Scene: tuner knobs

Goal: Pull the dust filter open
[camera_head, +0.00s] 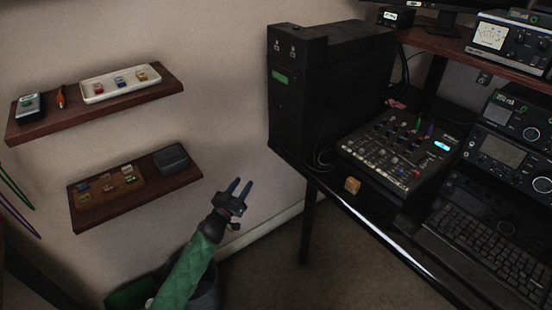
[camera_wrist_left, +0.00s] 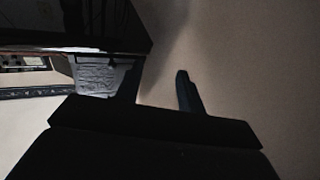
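A black computer tower (camera_head: 302,115) stands on the left end of the desk, with a small green label on its front. I cannot make out a separate dust filter on it; the lower front is very dark. My left gripper (camera_head: 240,187) is open and empty, below and to the left of the tower, apart from it. In the left wrist view its fingers (camera_wrist_left: 160,88) are spread with only wall between them. A dark body fills that view's upper left, with a grey textured piece (camera_wrist_left: 96,76) under it that I cannot identify. My right gripper is not in view.
The black desk (camera_head: 372,222) holds a mixer (camera_head: 400,150), a small orange block (camera_head: 352,184) and a keyboard (camera_head: 490,245). Two wooden wall shelves (camera_head: 160,92) with small items hang at left. A bin (camera_head: 207,290) stands below my left arm. The wall between shelves and tower is clear.

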